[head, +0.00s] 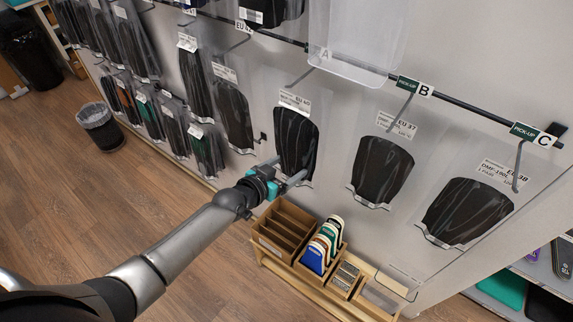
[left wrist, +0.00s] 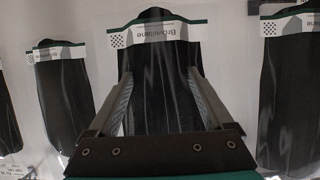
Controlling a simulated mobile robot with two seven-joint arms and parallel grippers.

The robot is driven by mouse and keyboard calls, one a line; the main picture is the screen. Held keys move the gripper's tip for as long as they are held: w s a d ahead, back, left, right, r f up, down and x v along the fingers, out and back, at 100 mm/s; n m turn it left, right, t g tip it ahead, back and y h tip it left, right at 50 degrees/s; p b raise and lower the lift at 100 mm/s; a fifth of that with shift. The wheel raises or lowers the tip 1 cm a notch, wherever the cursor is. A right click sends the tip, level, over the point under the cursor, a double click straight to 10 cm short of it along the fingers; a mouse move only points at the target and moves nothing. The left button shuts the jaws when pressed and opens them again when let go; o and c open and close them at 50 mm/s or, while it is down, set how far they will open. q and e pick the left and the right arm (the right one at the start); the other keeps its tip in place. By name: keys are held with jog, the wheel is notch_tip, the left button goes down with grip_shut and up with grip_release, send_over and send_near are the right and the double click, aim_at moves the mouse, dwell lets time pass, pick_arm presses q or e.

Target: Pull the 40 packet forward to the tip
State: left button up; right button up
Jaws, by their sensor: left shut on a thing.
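The 40 packet (head: 297,143) is a clear bag with black insoles and a white EU 40 label, hanging on a hook of the wall rail in the head view. My left gripper (head: 289,170) reaches it from the lower left and is shut on its lower part. In the left wrist view, the gripper's fingers (left wrist: 162,86) lie along both sides of the packet (left wrist: 157,60), and a white and green brand band crosses it. The tip of its hook is hard to make out. My right gripper is in neither view.
More packets hang to the left, and the EU 37 packet (head: 383,168) and EU 38 packet (head: 467,212) hang to the right on pick-up hooks B and C. A clear tray (head: 352,40) is above. A wooden organiser (head: 283,226) stands below; a bin (head: 100,126) is on the floor.

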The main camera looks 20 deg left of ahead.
pick_arm(q)
jog(key=shift+s+a, duration=0.1)
jog(key=shift+s, duration=0.2)
jog(key=o, duration=1.2)
jog(key=shift+w, duration=0.1)
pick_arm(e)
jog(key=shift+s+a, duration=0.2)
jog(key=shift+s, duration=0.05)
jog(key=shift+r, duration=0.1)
pick_arm(q)
jog(key=p+v, duration=0.4)
jog(key=v, duration=1.1)
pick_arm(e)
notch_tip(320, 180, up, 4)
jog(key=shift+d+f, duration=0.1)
pick_arm(q)
jog(key=shift+r, duration=0.15)
